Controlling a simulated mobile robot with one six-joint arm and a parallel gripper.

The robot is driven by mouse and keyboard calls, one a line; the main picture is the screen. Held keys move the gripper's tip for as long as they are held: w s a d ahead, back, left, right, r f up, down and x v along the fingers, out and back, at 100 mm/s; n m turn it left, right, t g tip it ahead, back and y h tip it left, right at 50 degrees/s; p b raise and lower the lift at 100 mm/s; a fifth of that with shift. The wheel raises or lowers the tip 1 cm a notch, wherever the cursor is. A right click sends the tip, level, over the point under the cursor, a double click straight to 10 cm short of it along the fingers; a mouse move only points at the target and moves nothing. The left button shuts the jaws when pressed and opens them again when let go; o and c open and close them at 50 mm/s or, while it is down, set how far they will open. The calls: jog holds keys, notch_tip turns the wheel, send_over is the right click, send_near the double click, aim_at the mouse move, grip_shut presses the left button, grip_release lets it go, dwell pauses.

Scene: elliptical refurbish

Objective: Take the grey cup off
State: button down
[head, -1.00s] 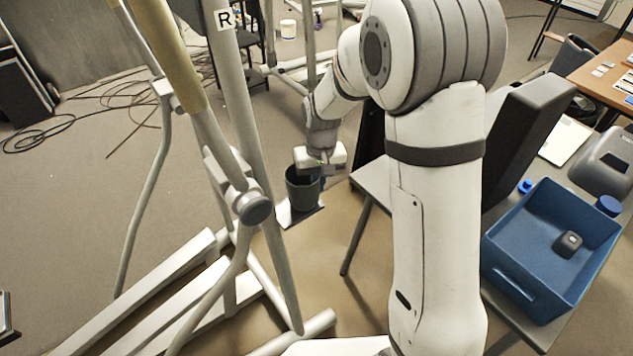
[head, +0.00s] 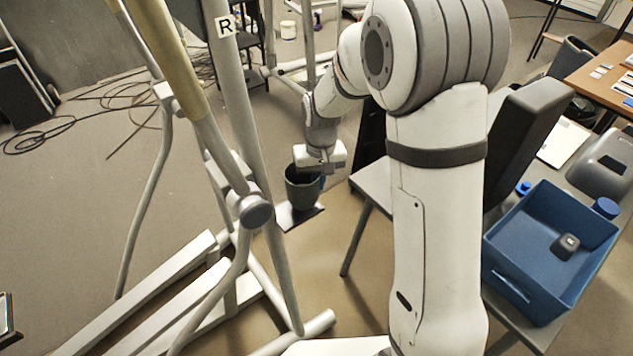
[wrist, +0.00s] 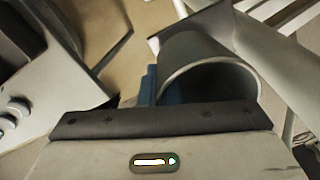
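The grey cup (head: 301,190) is a dark upright tapered cup directly below my gripper (head: 319,170) in the head view. It is over a small flat plate (head: 300,216) beside the exercise machine's frame. In the wrist view, the cup (wrist: 194,58) shows its round rim and dark inside just beyond the dark edge of my gripper. A blue finger (wrist: 150,85) of my gripper is against the cup's wall; the other finger is hidden. My gripper looks shut on the cup, which seems to hang slightly above the plate.
The exercise machine's pale tubes (head: 243,100) stand close on the left of the cup. A grey chair or bench (head: 368,190) is close on the right. A blue crate (head: 510,262) holding a small dark object (head: 565,246) stands at the far right.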

jog(key=shift+r+p, duration=2)
jog(key=shift+r, duration=1.3)
